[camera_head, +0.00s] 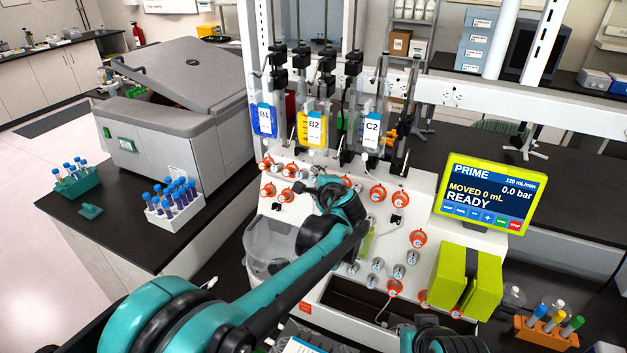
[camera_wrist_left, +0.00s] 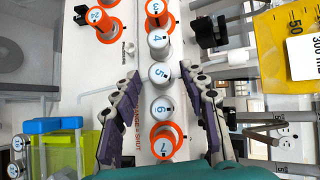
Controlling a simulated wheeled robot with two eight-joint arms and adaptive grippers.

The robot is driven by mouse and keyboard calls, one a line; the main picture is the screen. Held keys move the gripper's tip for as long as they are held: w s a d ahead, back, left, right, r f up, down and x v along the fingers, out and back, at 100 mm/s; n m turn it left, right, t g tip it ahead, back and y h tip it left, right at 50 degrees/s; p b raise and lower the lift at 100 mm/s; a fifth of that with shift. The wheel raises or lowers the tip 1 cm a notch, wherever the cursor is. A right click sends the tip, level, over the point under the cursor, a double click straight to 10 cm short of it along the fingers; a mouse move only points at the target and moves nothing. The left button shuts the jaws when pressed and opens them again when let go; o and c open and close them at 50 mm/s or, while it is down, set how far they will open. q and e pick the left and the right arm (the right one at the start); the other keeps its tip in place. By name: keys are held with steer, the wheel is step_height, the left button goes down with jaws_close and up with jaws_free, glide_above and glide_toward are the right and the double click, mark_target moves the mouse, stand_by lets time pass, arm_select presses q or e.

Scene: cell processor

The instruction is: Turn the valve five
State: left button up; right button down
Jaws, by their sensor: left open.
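Valve five (camera_wrist_left: 158,73) is a grey-white knob with a blue 5, in the middle of the left wrist view, in a column of numbered valves. My left gripper (camera_wrist_left: 157,78) is open, with one dark finger on each side of this column, and valve five lies between the fingertips with a gap on both sides. In the head view my left arm reaches over the white processor panel (camera_head: 336,283), and its hand hides part of the valves. I cannot pick out valve five there.
In the wrist view, valve four (camera_wrist_left: 158,40) and valve six (camera_wrist_left: 161,108) sit close to valve five; valve seven (camera_wrist_left: 164,143) has an orange ring. In the head view stand a green-framed screen (camera_head: 487,193), a clear container (camera_head: 268,243), hanging bags and a green block (camera_head: 468,280).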

arm_select(q)
steer(key=v, duration=0.9)
steer(key=shift+s, duration=0.35)
arm_select(e)
steer(key=shift+f, duration=0.1)
